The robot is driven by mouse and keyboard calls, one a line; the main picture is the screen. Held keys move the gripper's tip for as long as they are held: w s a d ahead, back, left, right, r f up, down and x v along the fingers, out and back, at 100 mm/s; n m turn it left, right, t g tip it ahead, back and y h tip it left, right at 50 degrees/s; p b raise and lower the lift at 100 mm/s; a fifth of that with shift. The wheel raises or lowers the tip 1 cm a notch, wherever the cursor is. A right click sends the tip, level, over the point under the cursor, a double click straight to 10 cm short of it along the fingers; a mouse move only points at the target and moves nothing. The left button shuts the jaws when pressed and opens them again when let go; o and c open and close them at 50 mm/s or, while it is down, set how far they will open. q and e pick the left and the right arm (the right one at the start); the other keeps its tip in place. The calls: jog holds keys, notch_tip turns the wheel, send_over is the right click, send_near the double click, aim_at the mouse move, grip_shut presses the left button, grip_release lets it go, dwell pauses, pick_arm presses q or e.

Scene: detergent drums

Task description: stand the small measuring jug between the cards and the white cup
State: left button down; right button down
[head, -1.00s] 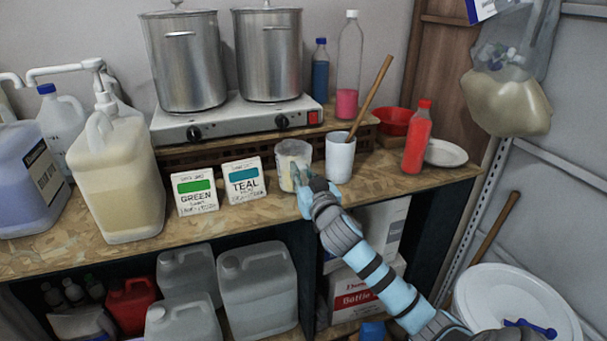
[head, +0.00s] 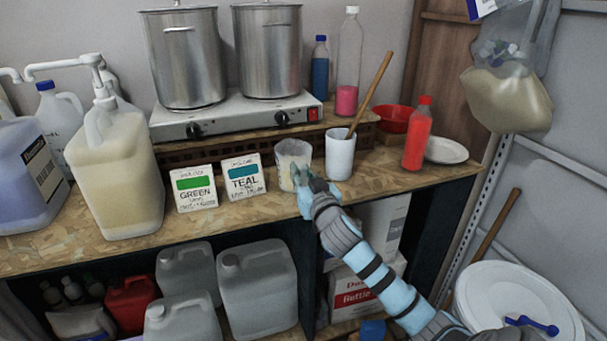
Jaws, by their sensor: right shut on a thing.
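The small measuring jug (head: 291,155), pale and cloudy, stands upright on the wooden worktop, between the teal card (head: 242,177) and the white cup (head: 340,157). The green card (head: 194,188) is left of the teal card. The white cup holds a wooden stick. My right gripper (head: 302,178) is at the front of the jug, shut on it, and covers its lower right part. I cannot clearly tell whether the jug's base touches the worktop. My left gripper is not in view.
A hotplate (head: 240,117) with two steel pots stands behind. A red squeeze bottle (head: 417,134), a red bowl (head: 394,119) and a white plate (head: 446,150) are to the right. A large jug of cream liquid (head: 117,180) is at left. Bare worktop lies before the cards.

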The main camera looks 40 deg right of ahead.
jog(key=shift+f, duration=0.2)
jog(key=c, duration=1.4)
grip_release()
jog(key=shift+c, duration=0.2)
